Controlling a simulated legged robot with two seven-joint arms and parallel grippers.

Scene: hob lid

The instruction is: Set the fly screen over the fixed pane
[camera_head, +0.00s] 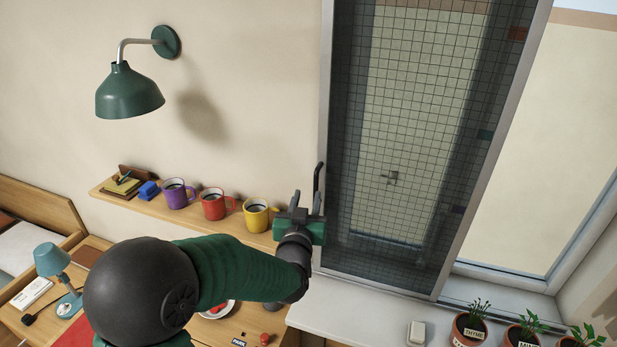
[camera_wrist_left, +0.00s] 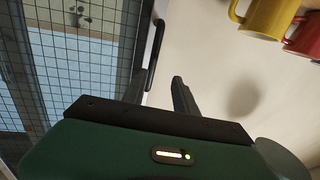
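The fly screen (camera_head: 415,130) is a dark mesh panel in a grey frame. It stands upright across the left part of the window; the pane on the right (camera_head: 560,140) is uncovered by mesh. A dark upright handle (camera_head: 318,185) sits on the screen's left edge. The mesh (camera_wrist_left: 70,60) and the handle (camera_wrist_left: 154,55) also show in the left wrist view. My left gripper (camera_head: 300,205) is close to the handle. In the wrist view its fingers are apart, and the handle appears between them; I cannot tell whether they touch it. My right gripper is not in view.
A wall shelf (camera_head: 235,217) with purple, red and yellow mugs (camera_head: 256,215) is just left of my gripper. Potted herbs (camera_head: 470,325) and a small white block (camera_head: 417,332) stand on the sill (camera_head: 350,305). A green wall lamp (camera_head: 130,92) hangs above the shelf.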

